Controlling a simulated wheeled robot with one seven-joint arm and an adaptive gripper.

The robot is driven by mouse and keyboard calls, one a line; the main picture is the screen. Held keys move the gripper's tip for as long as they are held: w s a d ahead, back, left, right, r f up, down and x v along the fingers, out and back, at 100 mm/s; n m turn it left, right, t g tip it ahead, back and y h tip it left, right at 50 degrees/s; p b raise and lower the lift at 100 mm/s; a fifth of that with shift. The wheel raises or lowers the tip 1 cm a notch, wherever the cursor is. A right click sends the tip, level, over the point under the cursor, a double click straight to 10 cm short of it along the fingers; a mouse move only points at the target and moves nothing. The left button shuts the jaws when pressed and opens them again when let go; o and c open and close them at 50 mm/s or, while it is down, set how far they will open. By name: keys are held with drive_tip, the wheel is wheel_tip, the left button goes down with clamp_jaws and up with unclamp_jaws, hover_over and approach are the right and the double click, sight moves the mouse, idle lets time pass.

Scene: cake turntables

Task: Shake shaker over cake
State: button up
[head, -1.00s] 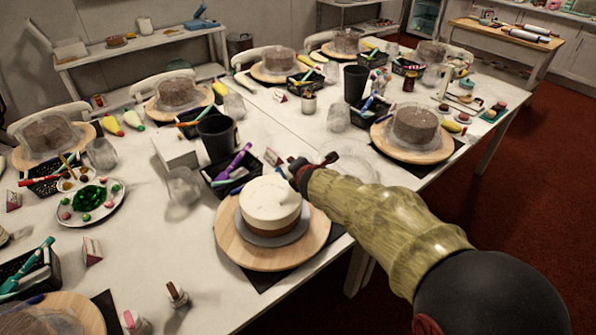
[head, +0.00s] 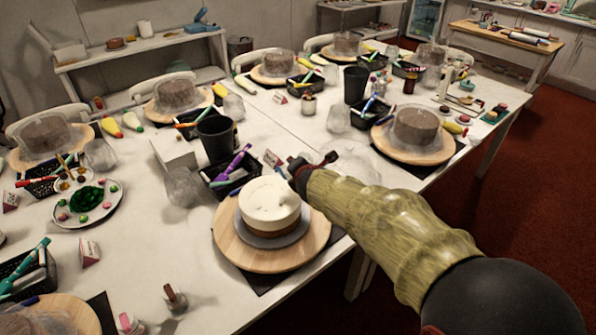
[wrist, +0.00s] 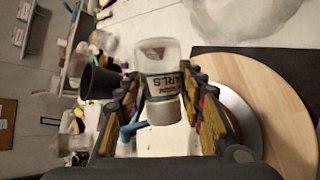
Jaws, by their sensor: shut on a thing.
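The cake (head: 268,205), white on top with a brown lower band, sits on a grey board on the round wooden turntable (head: 232,248). In the head view my gripper (head: 298,172) is at the cake's upper right edge, and my arm hides part of what lies behind it. In the wrist view my gripper (wrist: 165,88) is shut on the shaker (wrist: 158,52), a clear container with a dark label reading in part "EARLS" and a pale grey cap. The shaker cannot be made out clearly in the head view.
A black basket of coloured tools (head: 232,172) and a black cup (head: 216,138) stand just behind the cake. A second turntable with a covered cake (head: 415,126) is at the right. Some table in front of the basket is clear.

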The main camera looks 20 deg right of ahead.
drive_tip(key=shift+r+b, duration=0.15)
drive_tip(key=shift+b, duration=0.8)
drive_tip(key=shift+w+d+r, duration=0.15)
drive_tip(key=shift+d, duration=0.15)
drive_tip(key=shift+s+a+t, duration=0.2)
drive_tip(key=shift+a+t, duration=0.1)
drive_tip(key=shift+a, duration=0.1)
drive_tip(key=shift+n+h, duration=0.3)
